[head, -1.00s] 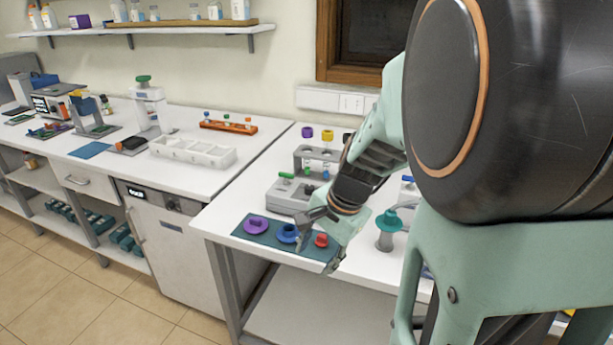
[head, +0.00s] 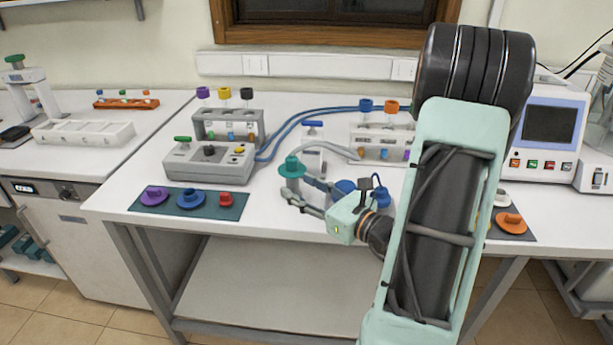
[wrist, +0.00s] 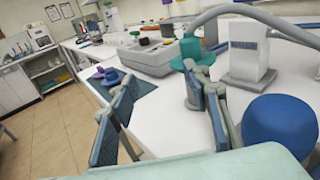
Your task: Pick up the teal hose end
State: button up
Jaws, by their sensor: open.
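The teal hose end (head: 291,168) stands upright on the white bench, left of the middle, with a wide cap and a grey lower part. A grey hose curves away from it to the right. It also shows in the wrist view (wrist: 191,52), ahead of the right finger. My gripper (head: 303,192) is open and empty, just to the front and right of the teal hose end. In the wrist view its two fingers (wrist: 157,90) are spread, with bare bench between them. I cannot tell whether the right finger touches the hose end.
A dark teal mat (head: 217,212) with purple, blue and red pieces lies to the left. A grey device (head: 208,162) stands behind it. A blue round cap (wrist: 280,122) is close to the right finger. A white block (head: 313,160) stands just behind the hose end.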

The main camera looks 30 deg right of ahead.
aim_at(295, 163)
jog(key=shift+m+t+h, duration=0.5)
jog(key=shift+m+h, duration=0.3)
jog(key=w+d, duration=0.1)
jog(key=w, duration=0.2)
jog(key=w+d, duration=0.1)
jog(key=shift+w+d+r, duration=0.1)
jog(key=shift+w+d, duration=0.2)
jog(key=shift+w, duration=0.05)
jog(key=w, duration=0.2)
jog(key=w+r+p, duration=0.1)
jog(key=w, duration=0.1)
jog(key=shift+w+a, duration=0.1)
jog(key=shift+w, duration=0.2)
jog(key=shift+w+f, duration=0.1)
jog(key=shift+w, duration=0.45)
grip_shut()
